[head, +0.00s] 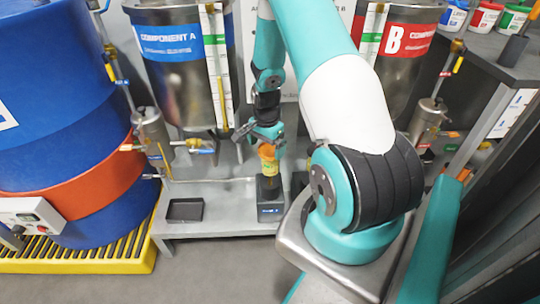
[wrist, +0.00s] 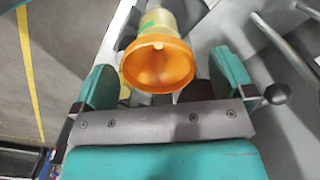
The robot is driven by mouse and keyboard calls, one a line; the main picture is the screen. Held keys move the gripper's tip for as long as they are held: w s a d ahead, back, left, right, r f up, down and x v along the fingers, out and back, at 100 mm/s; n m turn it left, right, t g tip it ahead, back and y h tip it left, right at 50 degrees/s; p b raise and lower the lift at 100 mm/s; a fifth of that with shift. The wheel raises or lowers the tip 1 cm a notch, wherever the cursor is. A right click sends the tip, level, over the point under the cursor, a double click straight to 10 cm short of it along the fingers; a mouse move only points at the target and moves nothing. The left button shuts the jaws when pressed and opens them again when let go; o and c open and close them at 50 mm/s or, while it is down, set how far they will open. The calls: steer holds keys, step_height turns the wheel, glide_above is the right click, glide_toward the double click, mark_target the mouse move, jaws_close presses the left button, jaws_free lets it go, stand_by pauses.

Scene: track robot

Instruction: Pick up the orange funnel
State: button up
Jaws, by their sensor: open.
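The orange funnel (wrist: 158,68) shows its wide round mouth toward the camera in the wrist view, with a pale yellow-green part (wrist: 155,22) beyond it. In the head view the funnel (head: 268,153) is a small orange shape just below my gripper (head: 264,132), above a dark block-like device (head: 269,192) on the low grey bench. In the wrist view my gripper (wrist: 165,88) is open, with one teal finger on each side of the funnel. I see a gap between the funnel and each finger. Whether the funnel rests on the device is hard to tell.
A small black tray (head: 185,209) lies on the bench left of the device. Steel tanks labelled Component A (head: 180,75) and B (head: 405,75) stand behind. A large blue drum (head: 60,90) stands at the left in a yellow spill pallet (head: 135,262). Pipes and valves flank the middle.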

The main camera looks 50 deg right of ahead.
steer(key=f, duration=0.5)
steer(key=shift+s+d+b, duration=0.15)
steer(key=shift+s+b, duration=0.05)
steer(key=shift+b, duration=0.15)
steer(key=shift+r, duration=0.1)
steer(key=c, duration=0.8)
steer(key=shift+r, duration=0.1)
